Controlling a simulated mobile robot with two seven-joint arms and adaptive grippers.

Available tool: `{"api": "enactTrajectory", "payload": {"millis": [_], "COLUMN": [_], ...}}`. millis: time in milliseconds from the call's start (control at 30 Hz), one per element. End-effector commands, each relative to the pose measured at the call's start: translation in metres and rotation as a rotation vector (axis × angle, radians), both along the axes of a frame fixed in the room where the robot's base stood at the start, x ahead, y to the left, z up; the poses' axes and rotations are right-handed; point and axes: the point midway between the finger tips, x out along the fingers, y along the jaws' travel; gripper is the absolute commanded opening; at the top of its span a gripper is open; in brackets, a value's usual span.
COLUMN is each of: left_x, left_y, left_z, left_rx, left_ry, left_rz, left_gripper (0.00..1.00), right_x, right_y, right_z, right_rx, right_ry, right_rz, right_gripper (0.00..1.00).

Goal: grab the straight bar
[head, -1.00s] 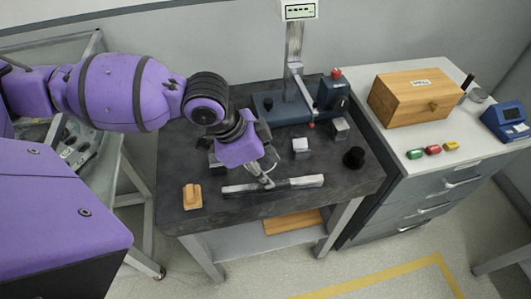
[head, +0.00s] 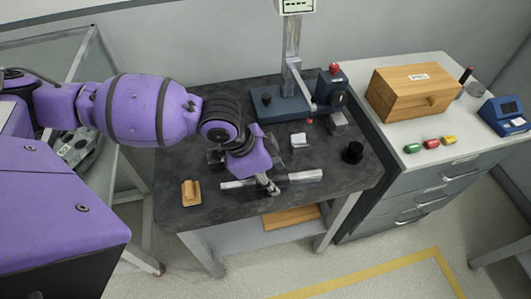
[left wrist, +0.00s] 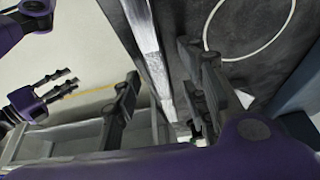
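The straight bar (head: 304,176) is a long pale metal strip lying near the front edge of the black table. My left gripper (head: 270,186) is over its middle and hides part of it. In the left wrist view the bar (left wrist: 145,40) runs down between the two dark fingers of my left gripper (left wrist: 162,98). These fingers are apart, with a gap between the left finger and the bar. My right gripper (left wrist: 62,84) shows at the left of the left wrist view, away from the bar, with its fingers apart and empty. It is not in the head view.
The black table (head: 220,212) also holds a wooden block (head: 191,193), a small metal block (head: 299,140), a black knob-like piece (head: 353,152) and a blue-based gauge stand (head: 284,108). A white cabinet (head: 395,145) with a wooden box (head: 411,91) stands to the right.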

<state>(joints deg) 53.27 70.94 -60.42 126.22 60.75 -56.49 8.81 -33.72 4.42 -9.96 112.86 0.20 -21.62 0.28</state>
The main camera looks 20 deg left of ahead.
Motion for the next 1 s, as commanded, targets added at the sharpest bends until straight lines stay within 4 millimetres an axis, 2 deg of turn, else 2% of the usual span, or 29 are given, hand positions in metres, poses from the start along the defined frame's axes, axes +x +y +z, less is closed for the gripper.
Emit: {"api": "enactTrajectory", "payload": {"millis": [667, 933, 1000], "left_x": [0.0006, 0.0005, 0.0005], "left_y": [-0.0002, -0.0002, -0.0002], "left_z": [-0.0032, -0.0031, -0.0031], "left_rx": [0.000, 0.000, 0.000], "left_ry": [-0.002, -0.002, -0.002], "left_rz": [-0.001, -0.001, -0.001], "left_gripper": [0.39, 0.03, 0.00], "right_x": [0.0024, 0.0033, 0.0036], "right_y": [-0.0063, -0.0034, -0.0022], "right_z": [0.0040, 0.0041, 0.0042], "right_rx": [-0.013, -0.006, -0.003], "right_ry": [-0.005, -0.007, -0.007], "right_rz": [0.007, 0.001, -0.001], "right_gripper": [0.40, 0.40, 0.40]}}
